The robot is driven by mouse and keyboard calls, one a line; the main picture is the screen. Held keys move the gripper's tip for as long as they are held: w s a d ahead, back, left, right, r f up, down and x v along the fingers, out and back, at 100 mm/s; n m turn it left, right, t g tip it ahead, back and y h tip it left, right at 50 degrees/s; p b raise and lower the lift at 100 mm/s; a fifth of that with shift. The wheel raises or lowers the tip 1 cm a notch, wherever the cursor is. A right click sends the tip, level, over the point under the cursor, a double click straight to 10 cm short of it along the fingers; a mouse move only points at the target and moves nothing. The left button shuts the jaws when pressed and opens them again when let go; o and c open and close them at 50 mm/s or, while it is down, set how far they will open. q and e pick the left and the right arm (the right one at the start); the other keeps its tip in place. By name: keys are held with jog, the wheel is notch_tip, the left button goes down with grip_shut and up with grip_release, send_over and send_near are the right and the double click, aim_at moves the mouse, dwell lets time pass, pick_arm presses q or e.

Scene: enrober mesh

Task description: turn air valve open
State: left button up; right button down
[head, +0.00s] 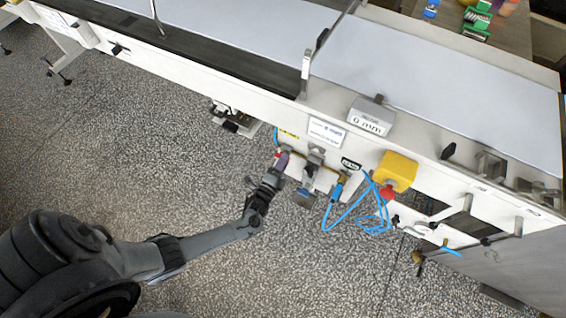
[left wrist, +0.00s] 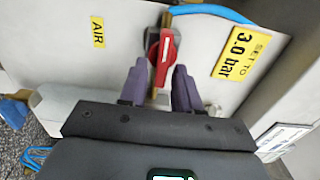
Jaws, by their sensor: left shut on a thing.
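The air valve's red handle (left wrist: 164,50) is in the upper middle of the left wrist view, on a brass body against a pale panel. A yellow AIR label (left wrist: 97,32) is on its left. My left gripper (left wrist: 160,78) has its two purple-grey fingers on either side of the handle's near end and is shut on it. In the head view my left gripper (head: 281,162) is at the machine's front panel, hiding most of the valve. The right gripper is not in view.
A yellow label (left wrist: 242,50) reading "SET TO 3.0 bar" is right of the valve. Blue hose (head: 340,219) hangs nearby, beside a yellow box (head: 396,172) with a red button. The long machine (head: 240,95) fills the back. Open speckled floor (head: 130,150) lies in front.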

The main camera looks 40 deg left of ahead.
pick_arm(q)
jog(key=shift+f, duration=0.1)
jog(key=o, duration=0.7)
jog(key=p+v, duration=0.2)
jog(key=v, duration=0.8)
jog(key=shift+s, duration=0.4)
jog(key=shift+s, duration=0.1)
